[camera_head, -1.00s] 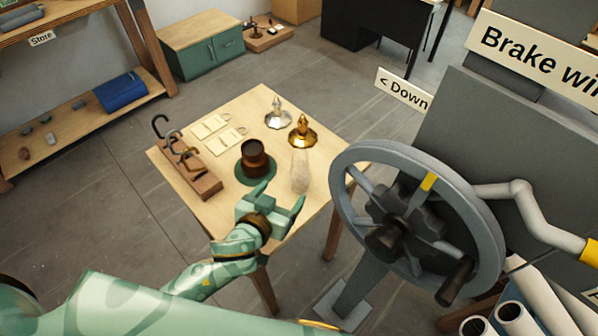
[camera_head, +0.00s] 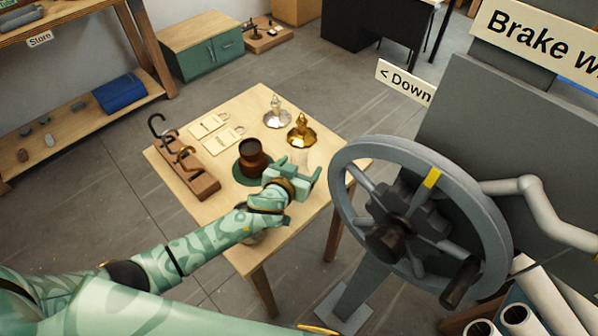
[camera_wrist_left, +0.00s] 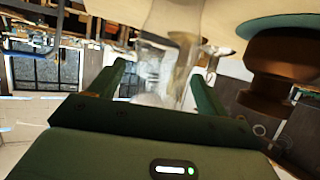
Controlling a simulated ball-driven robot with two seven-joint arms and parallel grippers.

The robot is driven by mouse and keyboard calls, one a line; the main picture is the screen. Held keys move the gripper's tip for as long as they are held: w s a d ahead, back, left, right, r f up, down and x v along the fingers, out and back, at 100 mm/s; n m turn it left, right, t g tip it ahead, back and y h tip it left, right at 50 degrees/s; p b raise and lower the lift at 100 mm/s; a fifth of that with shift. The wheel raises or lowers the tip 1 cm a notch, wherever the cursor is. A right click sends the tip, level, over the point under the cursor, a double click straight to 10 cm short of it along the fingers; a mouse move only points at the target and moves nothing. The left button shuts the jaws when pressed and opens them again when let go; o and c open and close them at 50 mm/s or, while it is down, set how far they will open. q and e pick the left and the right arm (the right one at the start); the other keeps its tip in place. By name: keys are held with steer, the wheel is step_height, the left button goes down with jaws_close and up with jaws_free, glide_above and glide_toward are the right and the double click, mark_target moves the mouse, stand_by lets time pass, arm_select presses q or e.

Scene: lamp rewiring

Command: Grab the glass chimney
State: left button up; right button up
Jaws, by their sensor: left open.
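The clear glass chimney (camera_wrist_left: 168,50) stands on the table between the fingers of my left gripper (camera_wrist_left: 158,72) in the left wrist view. In the head view only a faint part of the chimney (camera_head: 304,156) shows behind the hand. My left gripper (camera_head: 301,167) is open, with one finger on each side of the glass. I cannot tell whether either finger touches it. My right gripper is not in view.
A brown lamp body (camera_head: 252,158) on a green mat (camera_head: 239,174) stands close left of the hand. Behind are a brass piece (camera_head: 301,132) and a silver piece (camera_head: 276,113). A hook rack (camera_head: 205,183) lies left. A large handwheel (camera_head: 432,183) stands right.

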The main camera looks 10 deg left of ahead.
arm_select(q)
steer(key=shift+c, duration=0.4)
steer(key=c, duration=1)
steer(key=shift+r, duration=0.1)
